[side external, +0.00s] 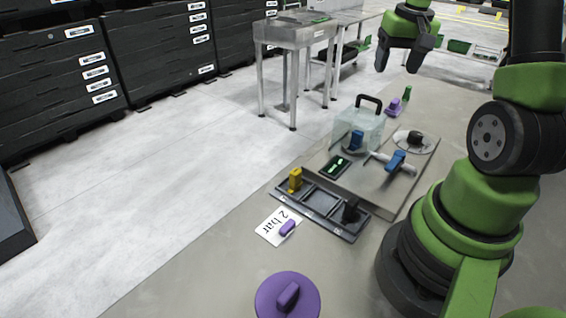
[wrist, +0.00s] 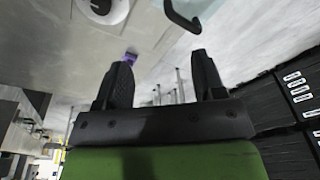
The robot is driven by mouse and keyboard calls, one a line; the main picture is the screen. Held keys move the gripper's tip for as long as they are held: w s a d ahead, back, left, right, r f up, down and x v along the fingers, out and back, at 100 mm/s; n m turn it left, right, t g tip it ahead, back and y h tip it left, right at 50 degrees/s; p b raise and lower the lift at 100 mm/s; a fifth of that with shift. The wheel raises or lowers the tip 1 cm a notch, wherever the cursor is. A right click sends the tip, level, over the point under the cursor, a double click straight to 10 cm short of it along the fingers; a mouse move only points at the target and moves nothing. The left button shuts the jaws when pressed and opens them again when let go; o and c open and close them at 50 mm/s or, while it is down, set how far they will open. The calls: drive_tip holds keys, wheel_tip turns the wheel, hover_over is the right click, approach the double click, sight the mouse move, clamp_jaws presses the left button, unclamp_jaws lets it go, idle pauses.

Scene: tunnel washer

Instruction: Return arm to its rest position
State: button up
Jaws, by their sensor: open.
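My gripper (side external: 408,58) hangs in the air at the top of the side view, fingers pointing down. It is open and empty. In the wrist view the two dark fingers (wrist: 162,75) stand apart with nothing between them. The work panel (side external: 352,194) lies on the table below and to the left of my arm, well clear of the fingers. It carries a clear box (side external: 359,130) with a black handle, a blue-handled valve (side external: 396,161), a small green display (side external: 335,166) and a round white dial (side external: 424,145) with a black knob.
A tray (side external: 323,206) holds a yellow piece (side external: 295,180) and a black piece (side external: 350,209). A "2 bar" card (side external: 272,229), a purple disc (side external: 265,296) and a purple piece (side external: 394,106) also lie on the table. A metal side table (side external: 290,36) and black drawers (side external: 60,75) stand beyond.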

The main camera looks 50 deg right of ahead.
drive_tip(key=w+a+r+n+t, duration=0.1)
drive_tip(key=a+r, duration=0.3)
drive_tip(key=a, duration=0.3)
drive_tip(key=w+a+r+n+t, duration=0.1)
drive_tip(key=a+r+t, duration=0.1)
drive_tip(key=a+r, duration=0.35)
drive_tip(key=s+a+n+t+y, duration=0.1)
drive_tip(key=s+a, duration=0.3)
drive_tip(key=a, duration=0.3)
drive_tip(key=s+a+n+t+y, duration=0.1)
drive_tip(key=s+a+n+y, duration=0.1)
drive_tip(key=s+a, duration=0.3)
drive_tip(key=a, duration=0.2)
drive_tip(key=shift+a+t, duration=0.4)
